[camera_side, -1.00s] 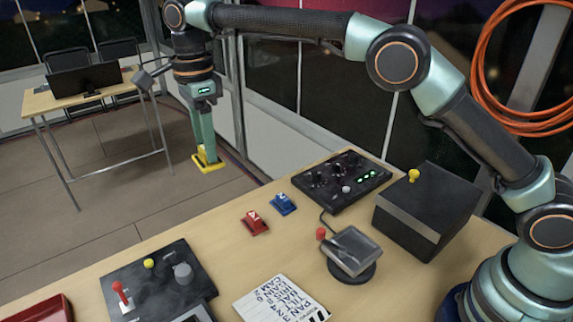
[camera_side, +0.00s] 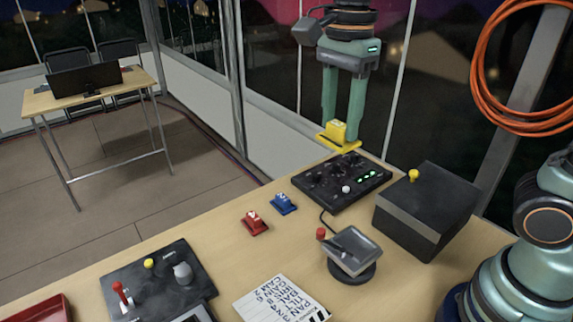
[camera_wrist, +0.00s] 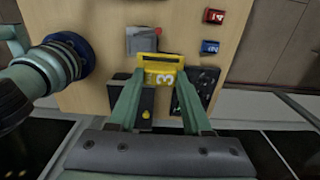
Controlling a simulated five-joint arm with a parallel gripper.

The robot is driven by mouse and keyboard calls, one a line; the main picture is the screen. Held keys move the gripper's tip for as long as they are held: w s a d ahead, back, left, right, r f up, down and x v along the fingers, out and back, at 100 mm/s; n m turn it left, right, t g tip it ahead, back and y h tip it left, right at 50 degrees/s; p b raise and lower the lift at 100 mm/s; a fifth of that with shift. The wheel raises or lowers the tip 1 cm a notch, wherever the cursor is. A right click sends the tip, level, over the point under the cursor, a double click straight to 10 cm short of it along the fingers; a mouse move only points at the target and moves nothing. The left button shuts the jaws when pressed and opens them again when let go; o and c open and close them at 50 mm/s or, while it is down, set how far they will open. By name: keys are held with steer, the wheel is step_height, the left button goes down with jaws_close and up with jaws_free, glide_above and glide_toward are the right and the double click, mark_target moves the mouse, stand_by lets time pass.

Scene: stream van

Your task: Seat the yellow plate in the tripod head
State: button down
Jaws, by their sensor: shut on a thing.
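The yellow plate (camera_side: 338,137), marked 3 in the wrist view (camera_wrist: 160,75), is held in my gripper (camera_side: 343,120). My gripper is shut on the plate's raised block, with a finger on each side. The plate is in the air, appearing above the back edge of the black control panel in the side view. The tripod head (camera_side: 353,250) stands on the table in front of that panel. It has a grey squarish top, a round dark base and a red-tipped lever. Its top looks empty. In the wrist view the tripod head (camera_wrist: 143,42) shows beyond the plate.
A red plate (camera_side: 254,223) and a blue plate (camera_side: 283,204) lie left of the black control panel (camera_side: 342,184). A tall black box (camera_side: 425,212) with a yellow knob stands right. A joystick panel (camera_side: 160,283) and a printed card (camera_side: 281,300) are at the front.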

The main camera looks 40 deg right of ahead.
glide_above(355, 245)
steer(key=f, duration=0.2)
step_height(355, 245, down, 20)
steer(key=shift+r, duration=0.1)
stand_by(0.4)
steer(key=shift+f, duration=0.25)
steer(key=shift+c, duration=1.7)
jaws_free()
